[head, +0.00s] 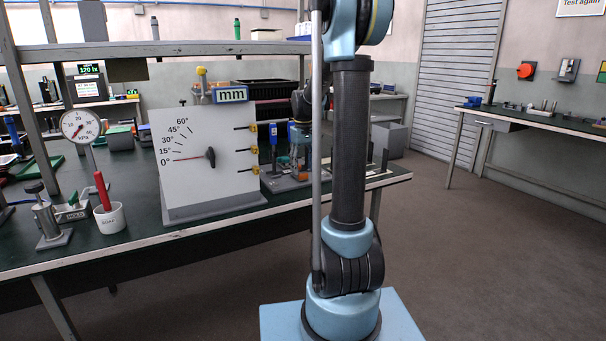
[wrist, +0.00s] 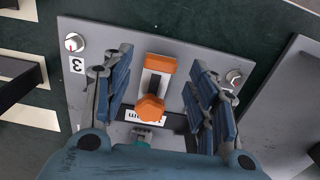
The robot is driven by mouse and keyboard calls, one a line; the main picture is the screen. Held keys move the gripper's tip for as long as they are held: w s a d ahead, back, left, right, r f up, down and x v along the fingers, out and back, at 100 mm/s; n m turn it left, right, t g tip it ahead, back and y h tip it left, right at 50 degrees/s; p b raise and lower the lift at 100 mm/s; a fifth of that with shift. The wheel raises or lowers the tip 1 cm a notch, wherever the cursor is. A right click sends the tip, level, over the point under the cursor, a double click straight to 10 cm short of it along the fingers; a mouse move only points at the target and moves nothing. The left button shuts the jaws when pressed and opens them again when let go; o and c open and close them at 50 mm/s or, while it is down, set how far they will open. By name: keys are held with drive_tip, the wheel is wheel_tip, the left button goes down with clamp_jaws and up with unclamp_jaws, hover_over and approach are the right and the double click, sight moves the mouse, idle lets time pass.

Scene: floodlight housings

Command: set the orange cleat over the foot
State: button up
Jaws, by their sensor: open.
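In the wrist view an orange piece, which looks like the cleat (wrist: 163,65), lies over a grey plate. It has a slotted upper part with a dark and light strip in it and a rounded orange knob (wrist: 149,108) at its lower end. My gripper (wrist: 162,97) is open, with one blue finger to the left and one to the right of the orange piece. Neither finger visibly touches it. I cannot make out the foot for certain. In the head view my own arm hides much of this spot.
The grey plate (wrist: 100,45) carries a small round knob at its upper left (wrist: 74,42) and another at its right (wrist: 234,77). A second grey panel (wrist: 285,105) lies to the right. In the head view a white angle-dial board (head: 205,185) stands left of my arm.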

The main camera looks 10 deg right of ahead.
sight(300, 169)
drive_tip(key=shift+f, duration=1.3)
clamp_jaws()
drive_tip(key=shift+w+a, duration=0.2)
drive_tip(key=shift+w, duration=0.4)
drive_tip(key=shift+w+a, duration=0.15)
drive_tip(key=shift+w, duration=0.45)
unclamp_jaws()
wheel_tip(300, 169, up, 12)
